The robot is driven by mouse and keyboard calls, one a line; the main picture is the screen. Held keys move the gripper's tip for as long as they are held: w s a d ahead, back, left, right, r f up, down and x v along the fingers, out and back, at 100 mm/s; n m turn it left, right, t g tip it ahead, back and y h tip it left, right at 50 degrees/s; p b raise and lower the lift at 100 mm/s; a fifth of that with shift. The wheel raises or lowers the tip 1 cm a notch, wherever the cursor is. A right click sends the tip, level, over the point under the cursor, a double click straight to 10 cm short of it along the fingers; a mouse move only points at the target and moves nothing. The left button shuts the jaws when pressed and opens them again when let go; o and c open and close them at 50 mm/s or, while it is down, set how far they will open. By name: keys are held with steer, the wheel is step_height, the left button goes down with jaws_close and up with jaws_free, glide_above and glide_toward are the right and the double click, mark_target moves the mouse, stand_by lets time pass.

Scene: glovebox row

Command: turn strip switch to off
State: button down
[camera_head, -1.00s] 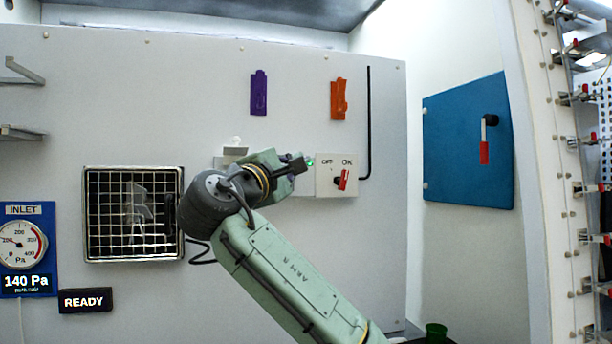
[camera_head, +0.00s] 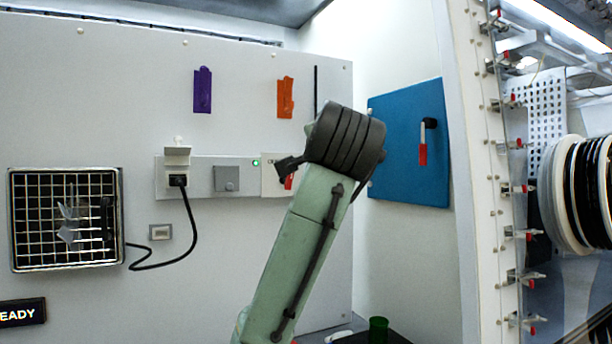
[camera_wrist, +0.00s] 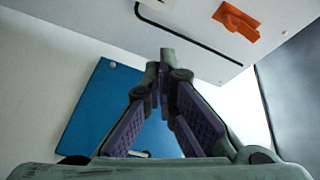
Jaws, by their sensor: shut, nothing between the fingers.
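The power strip (camera_head: 206,163) is a pale bar on the white panel. At its right end is the switch box (camera_head: 270,187), with a green light beside it. The red switch knob (camera_head: 289,182) shows only in part, and my arm hides the labels and the box's right side. My gripper (camera_head: 281,166) is mostly hidden behind my wrist in the head view; dark tips show in front of the switch box, and contact with the knob cannot be told. In the wrist view my gripper (camera_wrist: 165,55) is shut and empty, and the switch is not visible.
A black plug (camera_head: 178,181) with a looping cord sits at the strip's left. A fan grille (camera_head: 66,218) is at left. Purple (camera_head: 203,90) and orange (camera_head: 285,97) pieces are above. A blue panel (camera_head: 395,150) with a red handle is at right; a green cup (camera_head: 378,328) stands below.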

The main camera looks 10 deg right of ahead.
mark_target(289, 180)
steer(key=w+d+f+m+y, duration=0.2)
steer(key=w+f+m, duration=0.2)
steer(key=f+m, duration=0.2)
steer(key=w+a+p, duration=0.3)
steer(key=w+p, duration=0.3)
steer(key=w, duration=0.2)
steer(key=shift+a+g, duration=0.35)
steer(key=shift+g, duration=0.05)
steer(key=shift+r, duration=0.15)
